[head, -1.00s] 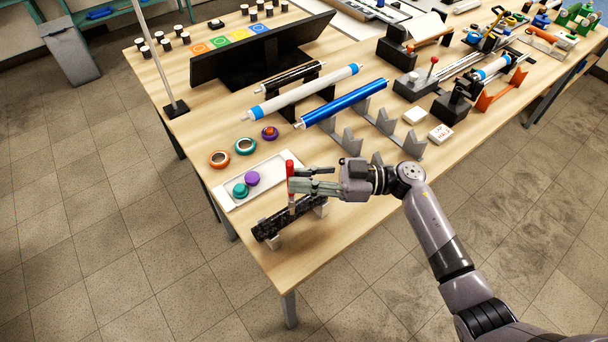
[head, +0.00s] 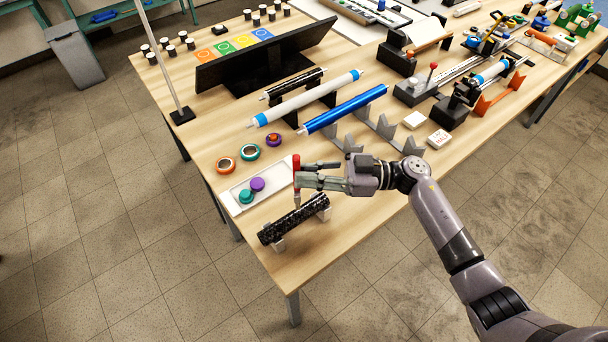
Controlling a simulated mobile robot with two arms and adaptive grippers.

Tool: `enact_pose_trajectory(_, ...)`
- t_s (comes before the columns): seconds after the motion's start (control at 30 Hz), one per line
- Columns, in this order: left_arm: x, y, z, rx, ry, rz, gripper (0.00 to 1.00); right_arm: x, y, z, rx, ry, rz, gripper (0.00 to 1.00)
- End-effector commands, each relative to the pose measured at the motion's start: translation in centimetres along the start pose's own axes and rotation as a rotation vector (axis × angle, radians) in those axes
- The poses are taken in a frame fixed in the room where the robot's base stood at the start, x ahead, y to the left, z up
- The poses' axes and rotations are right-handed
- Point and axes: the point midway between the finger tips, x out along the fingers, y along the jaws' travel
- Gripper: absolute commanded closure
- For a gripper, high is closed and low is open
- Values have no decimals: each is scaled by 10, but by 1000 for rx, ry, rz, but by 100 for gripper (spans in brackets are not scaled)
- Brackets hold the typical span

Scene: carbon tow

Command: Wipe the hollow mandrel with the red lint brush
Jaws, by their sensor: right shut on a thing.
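The hollow mandrel (head: 284,225) is a dark, speckled black tube. It lies tilted across small light supports near the table's front left corner. My right gripper (head: 301,179) is shut on the red lint brush (head: 297,165), which it holds upright with the handle up. The brush's lower end overlaps the mandrel's upper edge in the picture; I cannot tell whether it touches. The fingers hide part of the brush. My left gripper is not in view.
A white tray (head: 234,208) with purple and teal round pieces stands just behind the mandrel. Tape rolls (head: 248,152) lie beyond it. A blue roller (head: 345,108) and a white roller (head: 300,100) rest on stands further back. Bare wood lies right of the mandrel.

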Motion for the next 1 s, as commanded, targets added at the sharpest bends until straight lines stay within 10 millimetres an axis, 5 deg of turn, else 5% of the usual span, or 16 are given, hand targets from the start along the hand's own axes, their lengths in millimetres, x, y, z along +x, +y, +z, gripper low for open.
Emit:
enact_pose_trajectory(0.2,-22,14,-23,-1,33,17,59,-4,4,-24,0,-1,5,100)
enact_pose_trajectory(0.4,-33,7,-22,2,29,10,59,-7,8,-38,0,0,9,100)
enact_pose_trajectory(1.0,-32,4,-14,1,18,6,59,-8,8,-37,0,-1,7,100)
